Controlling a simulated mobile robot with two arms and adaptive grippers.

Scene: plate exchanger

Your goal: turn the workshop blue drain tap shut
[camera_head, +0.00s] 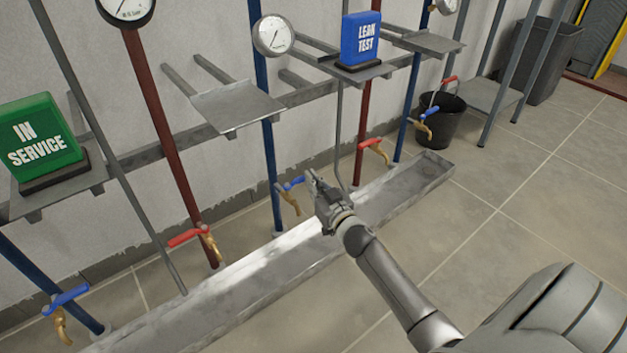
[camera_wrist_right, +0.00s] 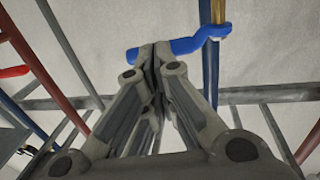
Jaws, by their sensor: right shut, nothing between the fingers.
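The blue-handled tap with a brass spout nearest my right gripper has its handle (camera_head: 291,184) beside a blue pipe, above the trough. In the wrist view this blue handle (camera_wrist_right: 186,46) lies crosswise to the pipe, right by the fingertips. My right gripper (camera_head: 313,178) is shut and empty, just right of the handle. Its fingertips (camera_wrist_right: 155,48) overlap the handle's free end; I cannot tell whether they touch. Other blue-handled taps are at the lower left (camera_head: 65,298) and far right (camera_head: 424,114). No label marks which is the workshop's. My left gripper is not in view.
Red taps (camera_head: 188,236) and (camera_head: 373,146) stand between the blue ones. A metal trough (camera_head: 250,285) runs along the floor below. A green IN SERVICE sign (camera_head: 40,135) and a blue LEAK TEST sign (camera_head: 361,38) stand on shelves. A black bucket (camera_head: 440,122) stands at the far end.

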